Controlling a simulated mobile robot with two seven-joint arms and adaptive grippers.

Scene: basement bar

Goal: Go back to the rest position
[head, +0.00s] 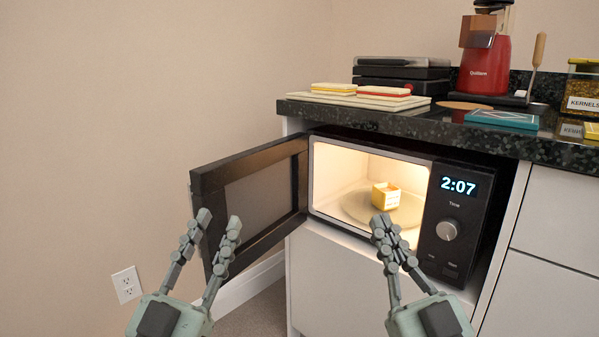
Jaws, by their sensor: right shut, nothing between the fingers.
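My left gripper (219,222) is open and empty at the lower left, with its fingertips apart. It appears in front of the open microwave door in the picture. My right gripper (381,222) is shut and empty, its fingertips together in front of the microwave opening. The microwave (318,176) is lit inside, and its door (250,160) stands open to the left. A small yellow and white box (385,195) sits on the round glass plate (357,207) inside. Whether either gripper touches the microwave is hard to tell.
The dark counter (400,121) above holds boards (358,97), a red grinder (485,68), a teal tile (502,119) and a kernel jar (583,88). White cabinets (545,290) stand right and below. A wall outlet (127,284) is at left.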

